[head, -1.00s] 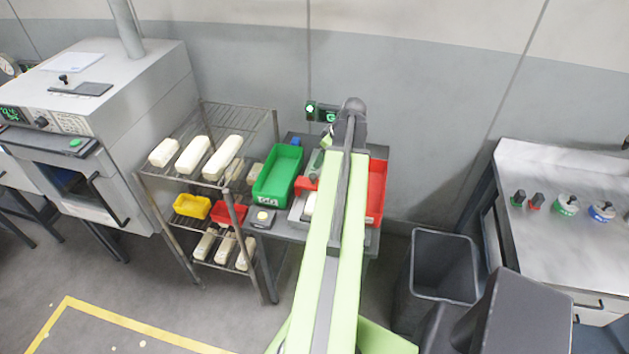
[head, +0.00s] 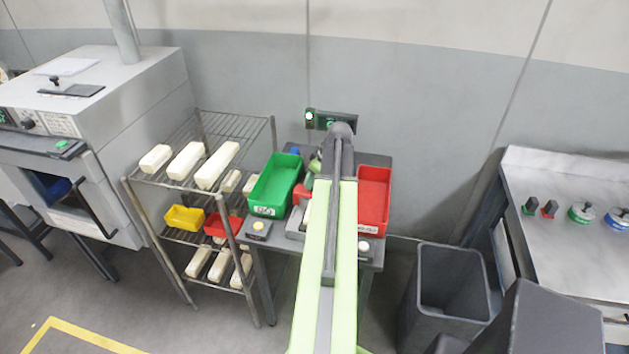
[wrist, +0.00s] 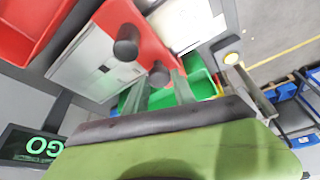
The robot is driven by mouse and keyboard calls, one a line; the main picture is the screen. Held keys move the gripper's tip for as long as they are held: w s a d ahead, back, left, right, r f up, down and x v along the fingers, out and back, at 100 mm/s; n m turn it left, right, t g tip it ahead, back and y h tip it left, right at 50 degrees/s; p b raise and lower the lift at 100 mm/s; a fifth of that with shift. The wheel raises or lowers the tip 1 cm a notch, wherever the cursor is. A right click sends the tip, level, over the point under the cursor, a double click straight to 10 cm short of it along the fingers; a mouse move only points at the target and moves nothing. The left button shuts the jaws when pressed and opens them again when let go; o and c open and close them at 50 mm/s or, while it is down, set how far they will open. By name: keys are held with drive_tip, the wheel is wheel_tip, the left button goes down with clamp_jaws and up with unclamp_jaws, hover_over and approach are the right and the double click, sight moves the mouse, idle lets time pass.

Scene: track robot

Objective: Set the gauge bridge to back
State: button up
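The gauge bridge appears to be the red block (wrist: 135,38) with two dark round knobs in the wrist view. It spans a pale metal plate (wrist: 88,62). In the head view a small part of the red block (head: 302,193) shows left of my arm, which hides the rest. My gripper (wrist: 157,92) has two clear greenish fingers standing apart. The lower knob (wrist: 159,75) shows between them in the picture, with gaps at its sides; I cannot tell its depth relative to the fingertips. My arm covers the gripper in the head view.
A green bin (head: 276,183) stands left of the fixture and a red bin (head: 373,200) right. A lit GO display (head: 337,121) is behind. A wire rack (head: 190,185) with white blocks stands left; a grey waste bin (head: 450,275) stands at the right.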

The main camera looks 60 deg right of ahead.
clamp_jaws()
idle(1.0)
